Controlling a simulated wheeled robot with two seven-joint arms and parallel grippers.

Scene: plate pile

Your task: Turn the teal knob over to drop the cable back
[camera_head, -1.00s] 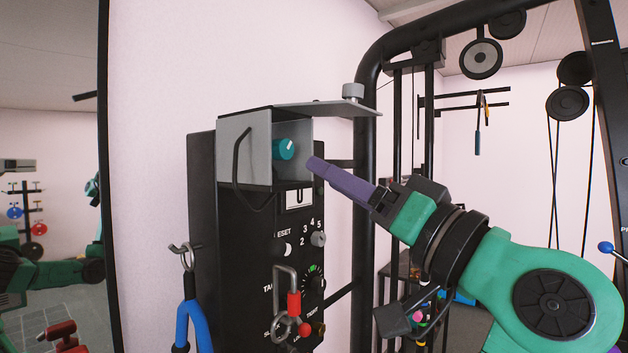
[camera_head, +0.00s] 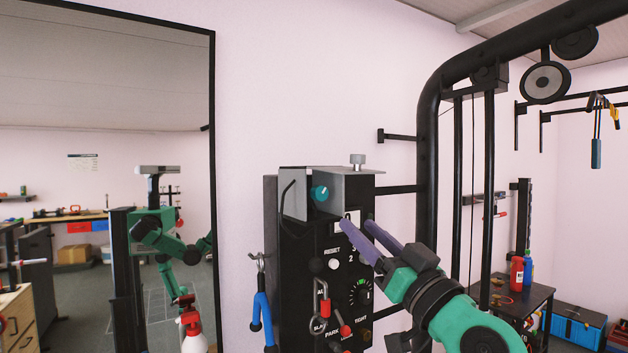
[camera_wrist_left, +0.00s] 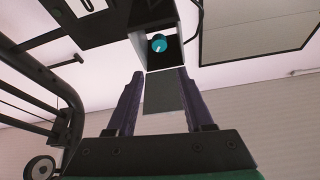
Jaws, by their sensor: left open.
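The teal knob (camera_head: 320,193) sits inside a grey metal hood (camera_head: 352,193) at the top of a black control panel (camera_head: 310,243). A pale line marks its face. A thin black cable or handle (camera_head: 283,203) curves at the hood's left side; I cannot tell if it is the task's cable. My left gripper (camera_head: 357,224) has purple fingers, parted and empty, below and right of the knob, apart from it. The left wrist view shows the knob (camera_wrist_left: 158,44) ahead, beyond and between the open fingers (camera_wrist_left: 160,100). My right gripper is not seen directly.
The hood's plate and side walls surround the knob. A black frame post (camera_head: 428,150) stands close on the right. A mirror (camera_head: 110,90) covers the left wall.

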